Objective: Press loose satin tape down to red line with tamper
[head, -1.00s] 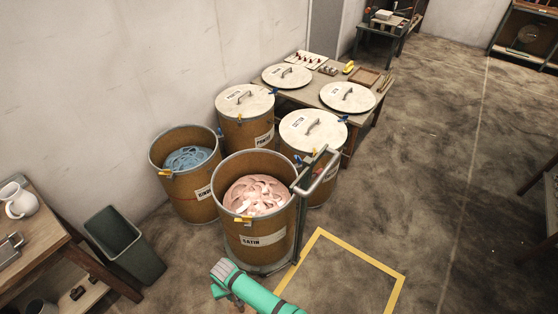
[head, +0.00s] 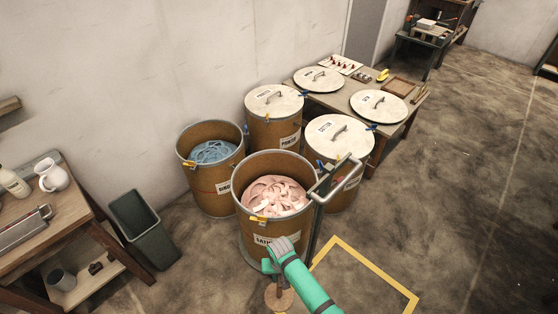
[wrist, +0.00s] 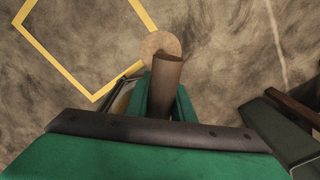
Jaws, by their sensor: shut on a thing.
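I cannot make out a red line inside this drum. My gripper (head: 274,270), on a green arm, is in front of the drum, low and outside it. It is shut on the tamper (head: 279,298), a wooden tool with a round disc at its lower end. In the wrist view the tamper's brown handle (wrist: 164,85) stands between my green fingers (wrist: 161,100), with the pale disc beyond.
An open drum of blue tape (head: 212,153) stands behind left. Lidded drums (head: 338,137) stand behind and right. An upright metal handle (head: 335,180) rises at the satin drum's right side. A bin (head: 143,230) and bench (head: 60,230) are at left. Yellow-marked floor (head: 365,265) is clear at right.

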